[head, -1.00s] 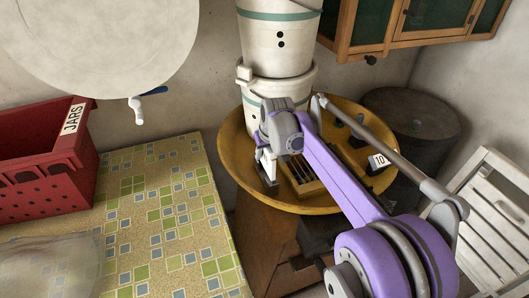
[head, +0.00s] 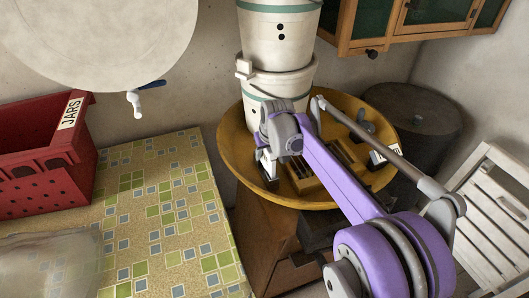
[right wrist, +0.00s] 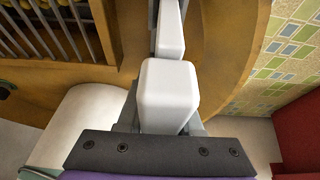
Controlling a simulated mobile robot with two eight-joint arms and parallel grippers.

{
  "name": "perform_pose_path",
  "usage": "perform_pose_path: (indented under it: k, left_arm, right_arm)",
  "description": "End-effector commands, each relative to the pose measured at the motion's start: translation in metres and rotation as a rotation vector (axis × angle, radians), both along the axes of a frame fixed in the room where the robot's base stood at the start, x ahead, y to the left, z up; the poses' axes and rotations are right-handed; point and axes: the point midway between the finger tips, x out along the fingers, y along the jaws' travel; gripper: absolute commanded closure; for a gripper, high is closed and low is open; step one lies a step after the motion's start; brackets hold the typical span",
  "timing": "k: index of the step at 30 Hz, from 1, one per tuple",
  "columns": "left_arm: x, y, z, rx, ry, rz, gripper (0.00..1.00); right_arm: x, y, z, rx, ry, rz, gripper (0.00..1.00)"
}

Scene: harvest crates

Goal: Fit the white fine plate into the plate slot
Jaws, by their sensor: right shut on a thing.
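My right gripper (head: 266,172) is low over the left part of the round yellow tray (head: 228,150), just left of a wooden slotted rack (head: 305,187). In the right wrist view its white fingers (right wrist: 168,85) are shut, one behind the other, and point down toward the tray. They hide what is between them, so I cannot make out the white fine plate's shape or tilt. The slotted rack (right wrist: 108,62) shows at the upper left there, with parallel grey bars. I cannot tell which opening is the plate slot. My left gripper is not in view.
White buckets (head: 277,72) stand stacked at the tray's back left. A numbered card (head: 381,155) is at its right. A red JARS crate (head: 45,180) sits on the tiled table (head: 165,220) at left. A slatted white chair (head: 495,205) is at right.

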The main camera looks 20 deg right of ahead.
Motion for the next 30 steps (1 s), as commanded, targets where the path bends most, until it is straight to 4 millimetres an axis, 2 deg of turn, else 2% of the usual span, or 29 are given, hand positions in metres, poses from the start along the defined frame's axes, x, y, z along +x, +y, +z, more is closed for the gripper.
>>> perform_pose_path:
  k: [30]
  left_arm:
    - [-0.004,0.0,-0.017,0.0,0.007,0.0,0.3]
  right_arm:
    - [0.0,0.0,-0.026,0.0,0.0,0.0,1.0]
